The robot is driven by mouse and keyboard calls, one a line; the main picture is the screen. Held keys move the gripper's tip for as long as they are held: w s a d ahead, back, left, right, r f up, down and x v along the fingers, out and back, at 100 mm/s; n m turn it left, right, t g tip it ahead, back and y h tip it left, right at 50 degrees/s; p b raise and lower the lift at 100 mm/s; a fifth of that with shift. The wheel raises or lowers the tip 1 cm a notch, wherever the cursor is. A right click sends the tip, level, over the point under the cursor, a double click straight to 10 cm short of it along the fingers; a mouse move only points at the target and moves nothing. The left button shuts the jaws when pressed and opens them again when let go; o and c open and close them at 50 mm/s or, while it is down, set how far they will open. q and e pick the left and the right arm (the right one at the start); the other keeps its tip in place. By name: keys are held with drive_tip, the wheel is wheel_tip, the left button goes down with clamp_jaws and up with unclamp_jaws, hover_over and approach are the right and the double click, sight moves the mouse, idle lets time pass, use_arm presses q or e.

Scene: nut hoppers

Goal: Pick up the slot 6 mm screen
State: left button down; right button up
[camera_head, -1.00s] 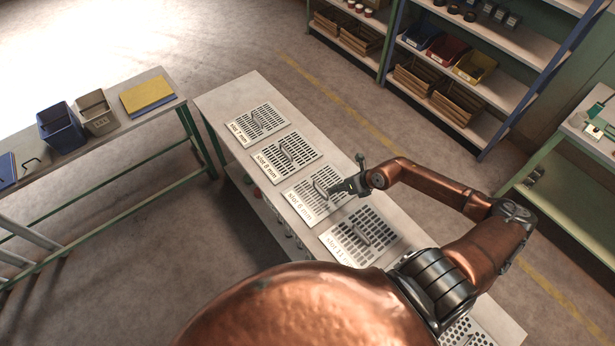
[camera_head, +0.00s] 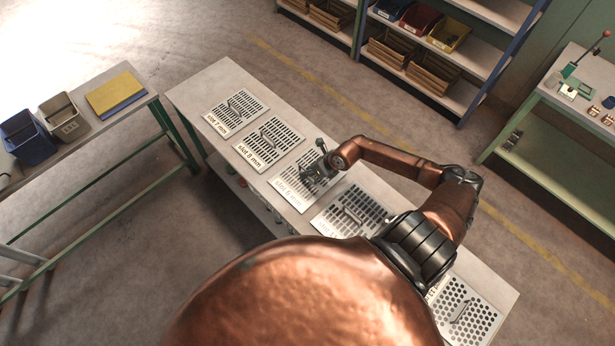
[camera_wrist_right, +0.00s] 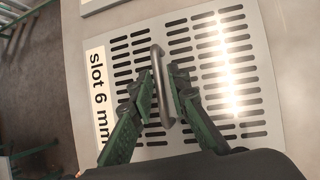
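The slot 6 mm screen (camera_head: 291,190) is a light grey slotted plate with a raised bar handle, flat on the long bench. It fills much of the right wrist view, label at left (camera_wrist_right: 98,95). My right gripper (camera_head: 318,173) is down at this screen. In the wrist view its two green-black fingers (camera_wrist_right: 162,92) stand on either side of the handle (camera_wrist_right: 158,65), very close to it. Whether they press on it I cannot tell. The plate looks flat on the bench. My left gripper is not in view.
On the same bench (camera_head: 205,82) lie the slot 7 mm screen (camera_head: 222,121), slot 8 mm screen (camera_head: 254,156), another slotted screen (camera_head: 335,222) and a round-hole screen (camera_head: 478,325). A side table at left holds a blue bin (camera_head: 28,142). Shelves stand behind.

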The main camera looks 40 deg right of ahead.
drive_tip(key=shift+c, duration=0.5)
clamp_jaws()
